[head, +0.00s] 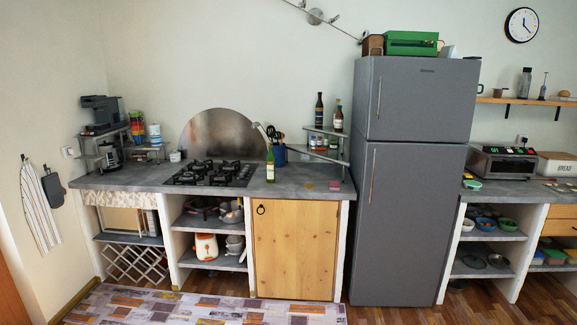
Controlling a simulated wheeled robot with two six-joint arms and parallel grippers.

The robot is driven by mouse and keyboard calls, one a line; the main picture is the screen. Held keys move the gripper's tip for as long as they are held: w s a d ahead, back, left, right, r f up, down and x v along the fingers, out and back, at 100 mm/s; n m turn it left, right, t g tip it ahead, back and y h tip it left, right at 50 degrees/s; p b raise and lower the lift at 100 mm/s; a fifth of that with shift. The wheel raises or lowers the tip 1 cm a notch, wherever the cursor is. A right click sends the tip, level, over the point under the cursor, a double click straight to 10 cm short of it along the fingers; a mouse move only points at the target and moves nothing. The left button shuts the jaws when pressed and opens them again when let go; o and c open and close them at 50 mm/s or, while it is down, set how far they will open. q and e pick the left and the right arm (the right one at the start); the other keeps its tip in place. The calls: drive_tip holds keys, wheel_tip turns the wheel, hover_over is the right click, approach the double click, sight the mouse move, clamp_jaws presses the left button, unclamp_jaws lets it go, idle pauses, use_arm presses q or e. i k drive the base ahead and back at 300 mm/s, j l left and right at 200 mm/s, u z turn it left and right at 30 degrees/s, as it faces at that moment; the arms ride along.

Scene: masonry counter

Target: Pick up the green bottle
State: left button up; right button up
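A green bottle (270,165) with a pale label stands upright on the grey masonry counter (312,187). It is just right of the black gas hob and in front of a blue holder with utensils. Neither of my grippers shows in the head view.
A black gas hob (212,173) and a blue utensil holder (279,154) flank the bottle. A corner shelf (327,131) with dark bottles stands to the right, beside a tall grey fridge (410,210). A patterned rug (200,307) lies on the floor before the counter.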

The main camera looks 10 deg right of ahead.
sight(269, 159)
drive_tip(key=i+l+z, duration=0.1)
drive_tip(key=i+z, duration=0.2)
drive_tip(key=i, duration=1.25)
drive_tip(key=i+l, duration=0.1)
drive_tip(key=i, duration=1.4)
